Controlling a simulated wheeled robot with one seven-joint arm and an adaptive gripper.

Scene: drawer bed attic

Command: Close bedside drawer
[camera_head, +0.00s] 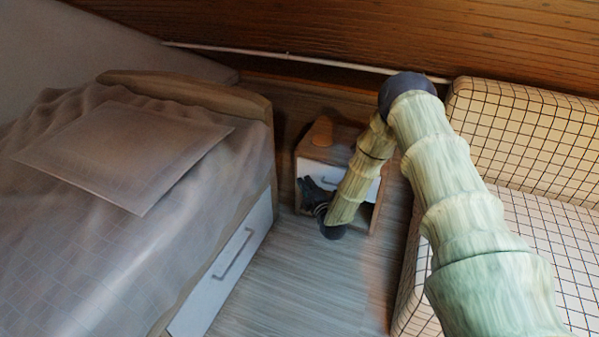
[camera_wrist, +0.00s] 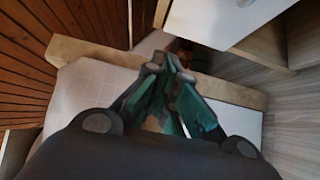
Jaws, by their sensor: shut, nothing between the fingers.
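The bedside cabinet (camera_head: 340,143) stands between the bed and the sofa, with a wooden top and a white drawer front (camera_head: 325,170). My arm crosses in front of the cabinet and hides part of that front. I cannot tell how far the drawer stands out. My dark gripper (camera_head: 307,185) is at the cabinet's left front side, near the drawer front; contact is unclear. In the wrist view, my gripper (camera_wrist: 172,65) has its fingers together with nothing held. A white panel with a handle (camera_wrist: 222,18), apparently the drawer front, is beyond the fingertips at upper right.
The bed (camera_head: 175,245) with a grey cover is on the left; a handled white drawer (camera_head: 233,250) is in its side. The checked sofa (camera_head: 530,140) is on the right. A rounded brown object (camera_head: 322,131) stands on the cabinet. Bare floor (camera_head: 315,280) lies between bed and sofa.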

